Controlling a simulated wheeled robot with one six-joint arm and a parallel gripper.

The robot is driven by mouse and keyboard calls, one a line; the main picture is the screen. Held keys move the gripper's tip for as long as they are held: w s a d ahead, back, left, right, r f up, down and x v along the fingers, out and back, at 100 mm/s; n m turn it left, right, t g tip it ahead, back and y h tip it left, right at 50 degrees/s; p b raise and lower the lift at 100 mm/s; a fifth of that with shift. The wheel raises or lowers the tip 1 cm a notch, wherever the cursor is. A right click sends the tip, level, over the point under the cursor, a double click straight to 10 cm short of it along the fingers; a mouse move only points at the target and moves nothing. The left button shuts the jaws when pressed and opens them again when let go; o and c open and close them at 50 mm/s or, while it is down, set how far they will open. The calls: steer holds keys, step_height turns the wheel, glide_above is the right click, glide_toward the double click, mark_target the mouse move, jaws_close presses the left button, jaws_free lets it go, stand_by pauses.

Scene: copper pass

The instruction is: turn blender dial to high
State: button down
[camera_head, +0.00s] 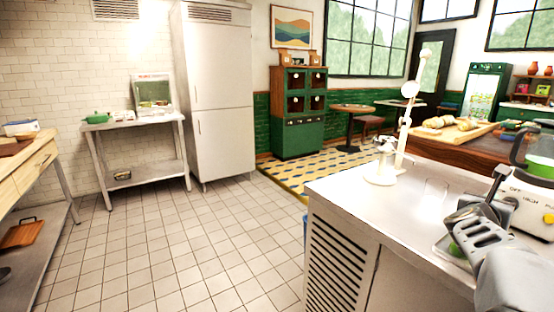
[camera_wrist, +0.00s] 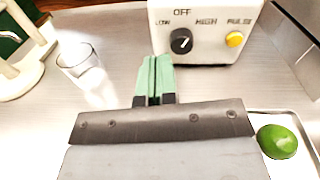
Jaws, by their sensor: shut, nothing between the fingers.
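The blender's pale base (camera_wrist: 210,15) stands at the top of the wrist view, with OFF, LOW, HIGH and PULSE printed on its front. Its black dial (camera_wrist: 181,41) has a white mark; I cannot tell for certain which label it points to. A yellow button (camera_wrist: 235,39) sits to the dial's right, under PULSE. My gripper (camera_wrist: 155,62) is shut and empty, its green fingertips together just below and left of the dial, seemingly apart from it. In the head view the blender base (camera_head: 529,205) is at the right edge, and my arm partly covers the counter before it.
A clear glass (camera_wrist: 80,65) stands left of my gripper, with a white stand (camera_wrist: 20,70) beyond it. A green lime (camera_wrist: 277,141) lies on a metal tray (camera_wrist: 288,116) at right. The steel counter (camera_head: 350,190) is otherwise clear near its left end.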

steer(key=shift+s+d+f+m+g+h, duration=0.1)
steer(key=shift+s+d+m+g+h, duration=0.1)
steer(key=shift+d+m, duration=0.35)
steer(key=shift+s+d+m+g+h, duration=0.1)
steer(key=shift+d+m+g+h, duration=0.1)
steer(key=shift+d+m, duration=0.3)
steer(key=x, duration=0.4)
steer(key=shift+w+d+f+p, duration=0.15)
steer(key=shift+d+p, duration=0.1)
steer(key=shift+p, duration=0.15)
steer(key=shift+w+d, duration=0.3)
steer(key=shift+d, duration=0.15)
steer(key=shift+r, duration=0.45)
steer(key=shift+s+r, duration=0.1)
steer(key=shift+s+d+b, duration=0.1)
steer(key=shift+d+b, duration=0.05)
steer(key=shift+b, duration=0.65)
